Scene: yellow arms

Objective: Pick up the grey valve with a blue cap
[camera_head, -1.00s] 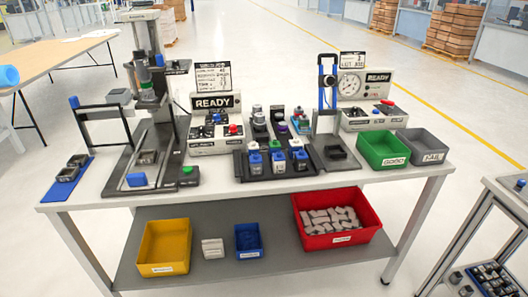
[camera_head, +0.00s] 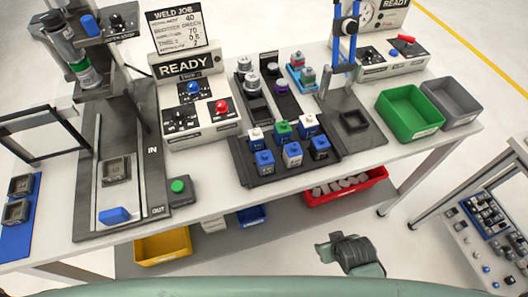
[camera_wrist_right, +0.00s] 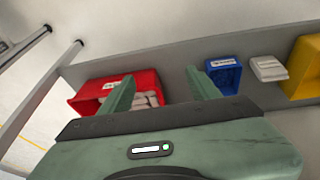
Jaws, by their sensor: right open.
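A black tray (camera_head: 250,178) on the table holds several small valves in two rows. In the front row, the middle valve (camera_head: 292,154) looks pale grey with a blue cap. The front valves beside it, left (camera_head: 263,162) and right (camera_head: 320,148), look bluer and also have blue caps. The back row has a green-capped valve (camera_head: 283,131) between two white-capped ones. My right gripper (camera_head: 328,245) is open and empty, in front of the table and below the tray in the head view. Its spread fingers (camera_wrist_right: 159,76) show in the right wrist view. My left gripper is out of view.
The weld control box (camera_head: 198,118) stands left of the tray, an upright blue-framed fixture (camera_head: 345,48) behind right. A green bin (camera_head: 408,112) and grey bin (camera_head: 452,103) are at the right. The lower shelf holds a red bin (camera_wrist_right: 88,92) and a blue bin (camera_wrist_right: 224,75).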

